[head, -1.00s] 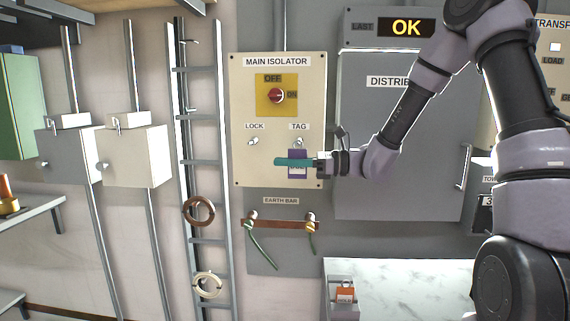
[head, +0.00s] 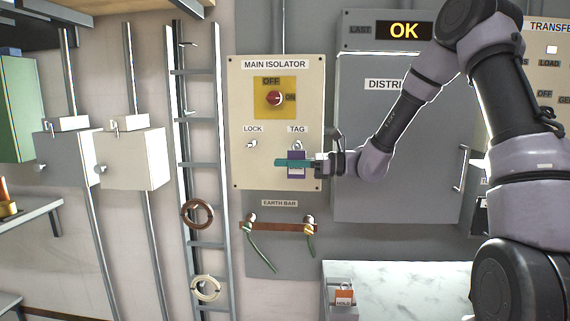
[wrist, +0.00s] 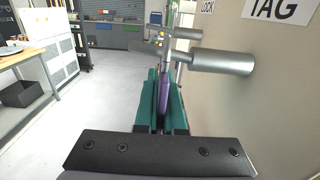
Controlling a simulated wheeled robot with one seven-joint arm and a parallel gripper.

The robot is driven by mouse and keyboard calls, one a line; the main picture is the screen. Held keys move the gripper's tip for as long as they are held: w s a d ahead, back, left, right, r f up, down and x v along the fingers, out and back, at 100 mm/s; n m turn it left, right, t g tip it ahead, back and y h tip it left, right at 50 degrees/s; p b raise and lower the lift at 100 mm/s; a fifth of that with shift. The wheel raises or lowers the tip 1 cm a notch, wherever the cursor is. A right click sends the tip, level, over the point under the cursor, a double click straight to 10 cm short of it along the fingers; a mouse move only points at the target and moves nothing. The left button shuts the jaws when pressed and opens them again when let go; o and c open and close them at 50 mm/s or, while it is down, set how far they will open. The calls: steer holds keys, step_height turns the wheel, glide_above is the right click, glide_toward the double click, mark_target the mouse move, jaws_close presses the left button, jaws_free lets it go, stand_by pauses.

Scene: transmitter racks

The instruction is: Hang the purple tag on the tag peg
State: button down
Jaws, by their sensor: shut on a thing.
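The purple tag (head: 297,155) hangs upright in my gripper in front of the cream isolator panel, just below the TAG label. My gripper (head: 281,162) is shut on it, its teal fingers crossing the tag's middle. In the wrist view the tag (wrist: 164,92) is edge-on between the fingers (wrist: 165,80). The tag peg (wrist: 222,62) is a grey cylinder sticking out of the panel there, its free end close to the tag's upper part. In the head view the peg (head: 297,144) shows just above the tag. I cannot tell whether the tag's hole is around it.
The lock peg (head: 252,143) sticks out left of the tag peg. The red isolator switch (head: 274,98) is above, and the earth bar (head: 280,226) with green leads is below. A grey distribution cabinet (head: 400,190) stands to the right. Open floor (wrist: 95,115) shows in the wrist view.

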stand_by(0.4)
steer(key=c, duration=0.9)
jaws_free()
steer(key=shift+c, duration=0.2)
steer(key=d, duration=1.1)
steer(key=s+d+r+n+g+h, duration=0.15)
steer(key=s+d+n+h, duration=0.25)
steer(key=s+n+h, duration=0.7)
steer(key=s+d+r+n+t+h, duration=0.1)
steer(key=s+d+r+t+h, duration=0.1)
steer(key=s+d+r+t, duration=0.2)
steer(key=s+d+r+n+t+h, duration=0.2)
steer(key=s+d, duration=0.4)
steer(key=d, duration=0.3)
step_height(320, 180, up, 2)
steer(key=shift+s+r+t+h, duration=0.25)
steer(key=shift+t+h, duration=0.25)
steer(key=shift+t, duration=0.55)
